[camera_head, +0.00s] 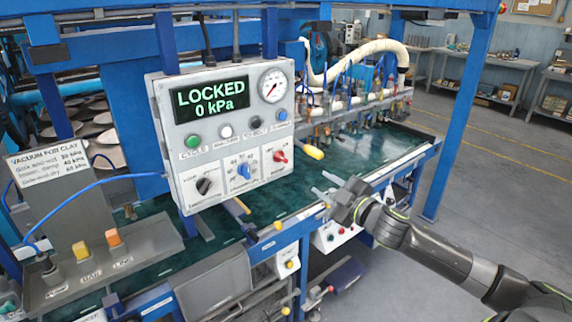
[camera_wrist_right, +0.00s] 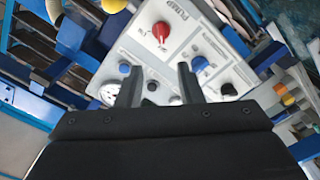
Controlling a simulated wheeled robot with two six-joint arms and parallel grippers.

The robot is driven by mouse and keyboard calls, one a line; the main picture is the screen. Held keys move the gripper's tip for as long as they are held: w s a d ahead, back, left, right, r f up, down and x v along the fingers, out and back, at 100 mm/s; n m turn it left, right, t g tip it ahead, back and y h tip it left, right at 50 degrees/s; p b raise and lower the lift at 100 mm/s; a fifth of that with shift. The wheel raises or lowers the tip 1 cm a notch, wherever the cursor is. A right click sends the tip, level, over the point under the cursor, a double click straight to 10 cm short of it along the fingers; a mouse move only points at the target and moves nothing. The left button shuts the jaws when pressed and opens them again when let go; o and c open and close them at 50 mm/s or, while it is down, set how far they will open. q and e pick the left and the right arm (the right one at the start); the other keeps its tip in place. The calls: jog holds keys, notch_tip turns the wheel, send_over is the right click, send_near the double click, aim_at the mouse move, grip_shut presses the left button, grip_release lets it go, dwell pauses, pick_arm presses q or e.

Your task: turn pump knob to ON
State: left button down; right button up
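The red pump knob (camera_head: 280,156) sits at the lower right of the grey control panel (camera_head: 240,197). In the right wrist view the red knob (camera_wrist_right: 160,32) is beside the printed word PUMP, with a pale mark on its face. The panel display (camera_head: 210,99) reads LOCKED, 0 kPa. My right gripper (camera_head: 322,184) is open and empty, to the right of and below the knob, apart from it. In the right wrist view its two fingers (camera_wrist_right: 158,82) stand apart. My left gripper is not in view.
A blue knob (camera_head: 244,170) and a black knob (camera_head: 205,185) are left of the red one. A gauge (camera_head: 273,86) and several buttons are above. A yellow handle (camera_head: 313,152) sticks out right of the panel. A green bench surface (camera_head: 290,200) lies below.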

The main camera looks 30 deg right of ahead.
send_near(283, 159)
jog(key=w, duration=0.8)
jog(key=shift+w+a+b, duration=0.15)
jog(key=shift+a+b, duration=0.15)
jog(key=shift+b, duration=0.05)
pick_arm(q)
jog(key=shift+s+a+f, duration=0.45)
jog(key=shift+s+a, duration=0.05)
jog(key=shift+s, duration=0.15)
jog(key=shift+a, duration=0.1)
pick_arm(e)
grip_shut()
